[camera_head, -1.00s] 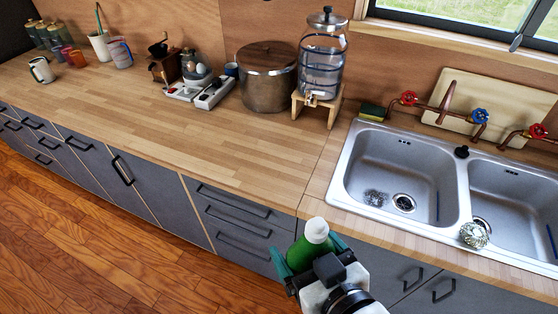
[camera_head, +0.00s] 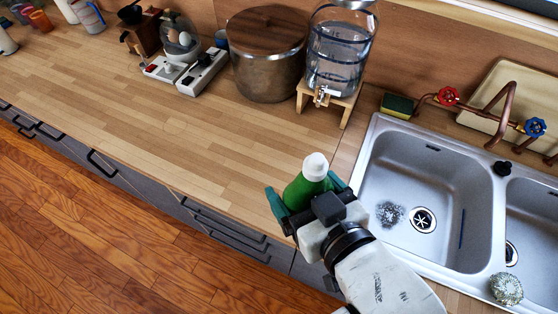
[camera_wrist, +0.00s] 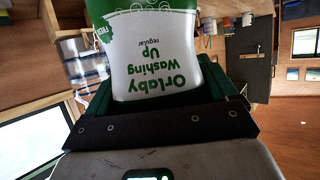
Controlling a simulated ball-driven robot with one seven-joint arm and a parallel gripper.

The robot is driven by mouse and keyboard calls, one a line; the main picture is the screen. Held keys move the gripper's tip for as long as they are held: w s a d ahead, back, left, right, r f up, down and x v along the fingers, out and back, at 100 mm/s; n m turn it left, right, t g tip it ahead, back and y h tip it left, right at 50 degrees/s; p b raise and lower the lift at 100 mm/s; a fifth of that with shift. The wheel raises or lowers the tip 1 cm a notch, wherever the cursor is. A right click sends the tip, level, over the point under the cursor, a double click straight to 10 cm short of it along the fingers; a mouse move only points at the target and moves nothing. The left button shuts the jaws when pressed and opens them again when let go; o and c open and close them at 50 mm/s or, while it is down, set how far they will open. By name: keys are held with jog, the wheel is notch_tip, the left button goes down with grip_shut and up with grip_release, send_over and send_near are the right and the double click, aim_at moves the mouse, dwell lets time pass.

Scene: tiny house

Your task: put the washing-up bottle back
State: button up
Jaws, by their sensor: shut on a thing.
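The washing-up bottle (camera_head: 308,183) is green with a white cap. My gripper (camera_head: 306,197) is shut on it, with a teal finger on each side. In the head view the bottle is cap up, over the front part of the wooden counter, left of the sink; I cannot tell whether it touches the counter. In the wrist view the bottle (camera_wrist: 160,55) fills the top middle, and its label reads upside down. The fingers of my gripper (camera_wrist: 165,95) show at its sides.
The double sink (camera_head: 365,190) lies to the right, with a green and yellow sponge (camera_head: 397,105) behind it and a scrubber (camera_head: 506,288) on its front rim. A glass water dispenser (camera_head: 340,55) and a lidded pot (camera_head: 266,60) stand at the back. The counter (camera_head: 200,130) left of the bottle is clear.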

jog(key=shift+w+a+f+b, duration=0.1)
jog(key=shift+w+b, duration=0.2)
jog(key=shift+w, duration=0.1)
jog(key=w+a+f+b, duration=0.1)
jog(key=w+a+f, duration=0.2)
jog(key=w+f, duration=0.3)
jog(key=w+a+f+b, duration=0.2)
jog(key=w+f, duration=0.4)
jog(key=shift+w+a+f, duration=0.25)
jog(key=shift+a+f, duration=0.05)
jog(key=shift+a, duration=0.1)
jog(key=shift+f+b, duration=0.1)
jog(key=shift+b, duration=0.2)
jog(key=o, duration=1.3)
jog(key=shift+f, duration=0.1)
